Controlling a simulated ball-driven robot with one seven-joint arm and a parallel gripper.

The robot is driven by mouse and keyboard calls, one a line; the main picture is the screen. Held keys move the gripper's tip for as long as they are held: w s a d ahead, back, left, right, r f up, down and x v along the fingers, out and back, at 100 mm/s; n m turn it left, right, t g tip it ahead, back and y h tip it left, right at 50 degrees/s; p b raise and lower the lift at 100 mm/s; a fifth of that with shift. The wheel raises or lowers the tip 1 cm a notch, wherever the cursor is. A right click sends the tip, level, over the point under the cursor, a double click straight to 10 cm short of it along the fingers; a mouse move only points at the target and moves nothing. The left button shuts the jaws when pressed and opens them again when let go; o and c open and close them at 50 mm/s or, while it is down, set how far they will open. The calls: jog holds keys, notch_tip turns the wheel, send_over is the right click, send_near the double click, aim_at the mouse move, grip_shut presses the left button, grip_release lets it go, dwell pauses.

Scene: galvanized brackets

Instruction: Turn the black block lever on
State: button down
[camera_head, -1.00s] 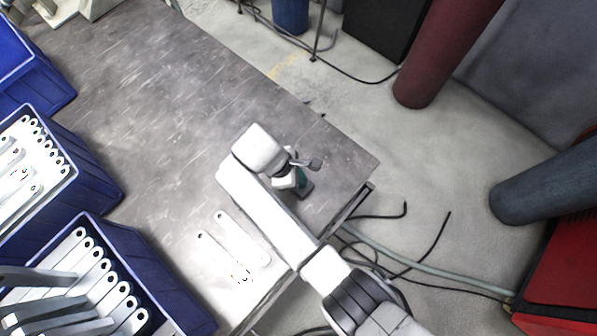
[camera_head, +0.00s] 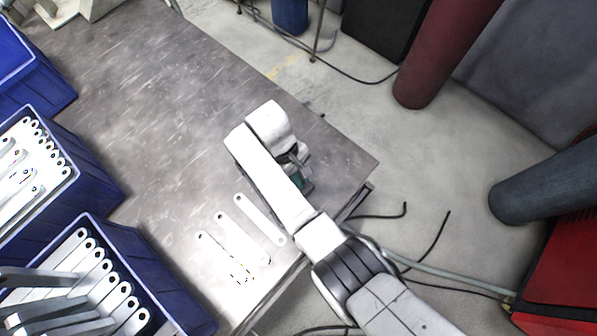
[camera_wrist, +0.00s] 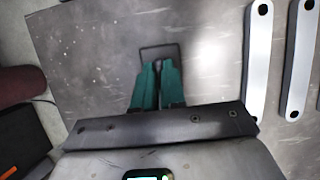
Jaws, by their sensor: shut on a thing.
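The black block lever (camera_wrist: 160,47) shows in the wrist view as a small dark-edged, squarish shape just beyond my fingertips, above the table top. My gripper (camera_wrist: 158,68) has teal fingers that are close together, shut on the near, dark part of the lever. In the head view my gripper (camera_head: 302,181) is at the right end of the table, partly under my arm. There my arm and hand cover most of the lever, so its angle cannot be told.
Blue bins (camera_head: 150,262) of brackets stand at the left. Beyond the right edge are floor cables and a dark red cylinder (camera_head: 440,60).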

dwell(0.3)
jog(key=c, duration=1.2)
grip_release()
jog(key=p+v, duration=0.1)
jog(key=v, duration=0.9)
jog(key=shift+r, duration=0.4)
jog(key=shift+w, duration=0.1)
